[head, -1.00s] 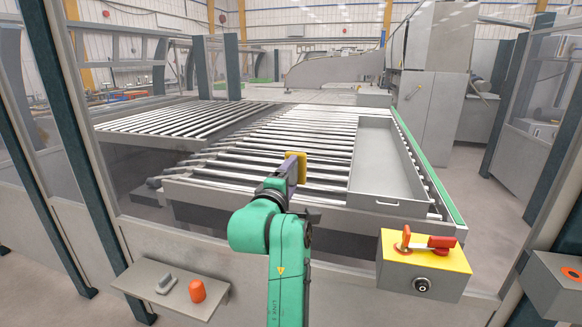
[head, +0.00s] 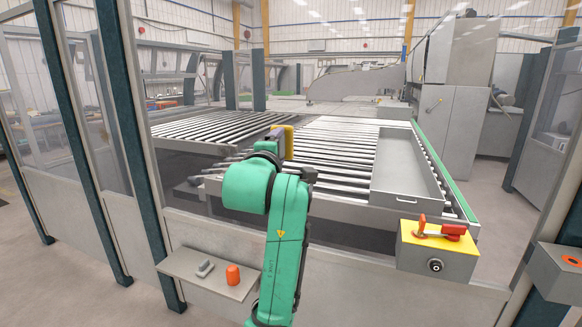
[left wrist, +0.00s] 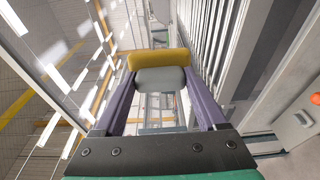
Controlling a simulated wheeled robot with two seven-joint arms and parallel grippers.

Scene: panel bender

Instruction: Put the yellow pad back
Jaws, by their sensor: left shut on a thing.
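The yellow pad (head: 288,142) is held up in front of the roller tables in the head view, partly hidden by my gripper. My left gripper (head: 277,142) is shut on it. In the left wrist view the yellow pad (left wrist: 158,60) lies crosswise between the tips of the two purple-grey fingers, with a pale grey block (left wrist: 160,80) against its near side. My right gripper is not in view.
A roller table (head: 340,150) with a grey tray (head: 405,195) stands behind a low panel. A shelf (head: 190,262) at front left bears a grey handle-like piece (head: 205,268) and an orange piece (head: 233,274). A yellow-topped box with a red handle (head: 438,240) is at front right.

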